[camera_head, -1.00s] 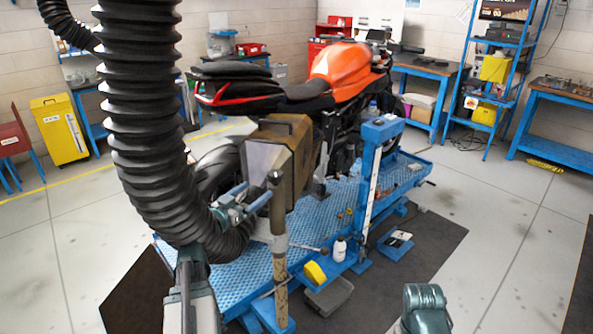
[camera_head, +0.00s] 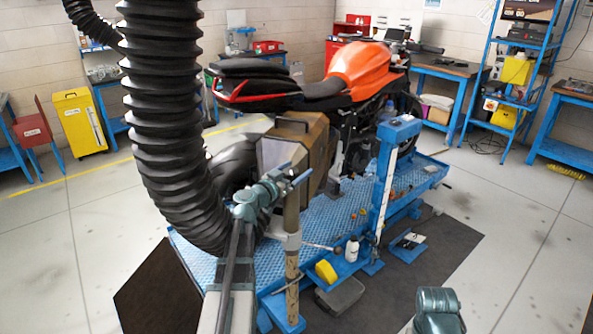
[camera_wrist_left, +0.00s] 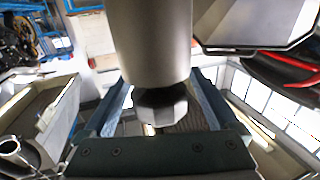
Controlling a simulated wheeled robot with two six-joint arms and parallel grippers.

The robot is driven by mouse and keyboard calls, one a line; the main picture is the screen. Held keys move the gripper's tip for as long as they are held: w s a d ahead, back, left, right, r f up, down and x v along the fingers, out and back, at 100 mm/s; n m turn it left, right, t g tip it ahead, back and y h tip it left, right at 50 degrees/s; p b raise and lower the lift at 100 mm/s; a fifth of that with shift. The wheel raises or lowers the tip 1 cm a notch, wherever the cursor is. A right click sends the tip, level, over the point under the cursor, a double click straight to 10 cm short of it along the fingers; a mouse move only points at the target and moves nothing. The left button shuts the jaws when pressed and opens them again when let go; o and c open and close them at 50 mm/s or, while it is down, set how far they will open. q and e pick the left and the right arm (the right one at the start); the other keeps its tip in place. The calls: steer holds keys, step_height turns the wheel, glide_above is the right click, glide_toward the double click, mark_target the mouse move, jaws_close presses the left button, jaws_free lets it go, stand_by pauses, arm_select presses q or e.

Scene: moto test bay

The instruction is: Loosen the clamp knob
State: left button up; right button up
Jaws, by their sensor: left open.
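The clamp knob (camera_wrist_left: 160,108) is dark and faceted. In the left wrist view it sits at the end of a thick grey cylinder, the post (camera_wrist_left: 150,45), and appears between my left fingers. In the head view the upright post (camera_head: 291,215) stands in front of the brown side case, and its top end is largely covered by my left gripper (camera_head: 290,179). That gripper is open, with its blue fingers around the post's top; contact with the knob cannot be seen. In the left wrist view its fingers (camera_wrist_left: 160,112) show gaps beside the knob. My right gripper is out of view.
A thick black hose (camera_head: 165,110) hangs close to my left arm. The orange motorcycle (camera_head: 355,65) stands on the blue lift platform (camera_head: 330,210) beyond the post. A yellow block (camera_head: 326,270) and a white bottle (camera_head: 351,250) are near the post. Open floor lies at right.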

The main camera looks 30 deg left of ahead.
arm_select(q)
steer(key=shift+w, duration=0.2)
steer(key=c, duration=1.4)
steer(key=shift+o, duration=0.2)
